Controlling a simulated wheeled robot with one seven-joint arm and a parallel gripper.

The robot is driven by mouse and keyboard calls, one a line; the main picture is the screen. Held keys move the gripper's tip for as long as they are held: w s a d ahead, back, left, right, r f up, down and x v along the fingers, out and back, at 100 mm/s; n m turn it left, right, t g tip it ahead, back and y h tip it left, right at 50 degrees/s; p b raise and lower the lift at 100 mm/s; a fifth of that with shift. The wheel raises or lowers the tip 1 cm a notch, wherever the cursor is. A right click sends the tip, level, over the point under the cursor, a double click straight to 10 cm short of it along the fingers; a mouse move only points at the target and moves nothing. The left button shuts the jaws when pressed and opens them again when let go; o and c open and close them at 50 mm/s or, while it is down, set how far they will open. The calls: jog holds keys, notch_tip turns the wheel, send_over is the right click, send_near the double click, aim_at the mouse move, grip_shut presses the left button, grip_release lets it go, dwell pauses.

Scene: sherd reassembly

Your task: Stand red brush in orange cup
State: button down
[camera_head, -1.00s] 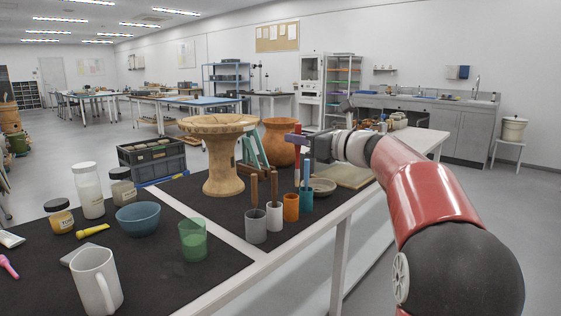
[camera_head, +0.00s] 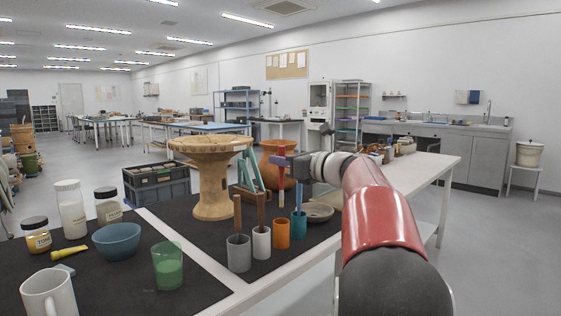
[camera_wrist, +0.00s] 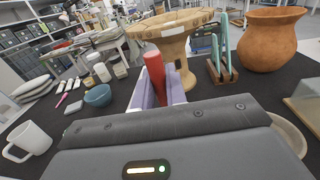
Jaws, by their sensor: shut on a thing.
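My gripper (camera_head: 283,161), with purple fingers, is shut on the red brush (camera_head: 281,190). The brush hangs roughly upright, its lower end just above the orange cup (camera_head: 282,234) as seen from the head. I cannot tell whether it is centred over the mouth in depth. In the wrist view the red brush (camera_wrist: 154,72) stands between the purple fingers (camera_wrist: 162,95); its lower end and the orange cup are hidden behind the gripper body. No brush shows in the orange cup.
A teal cup (camera_head: 299,226) with a blue brush stands close right of the orange cup. A white cup (camera_head: 262,244) and a grey cup (camera_head: 238,254), each with a brown brush, stand left. A clay pedestal dish (camera_head: 212,185) and terracotta pot (camera_head: 270,160) stand behind. A shallow bowl (camera_head: 320,212) sits right.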

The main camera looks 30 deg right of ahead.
aim_at(282, 196)
jog(key=shift+f+b, duration=3.4)
jog(key=shift+f, duration=1.35)
jog(key=c, duration=1.3)
grip_release()
jog(key=shift+c, duration=0.2)
jog(key=v, duration=0.7)
jog(key=shift+s+d, duration=0.15)
jog(key=shift+s, duration=0.2)
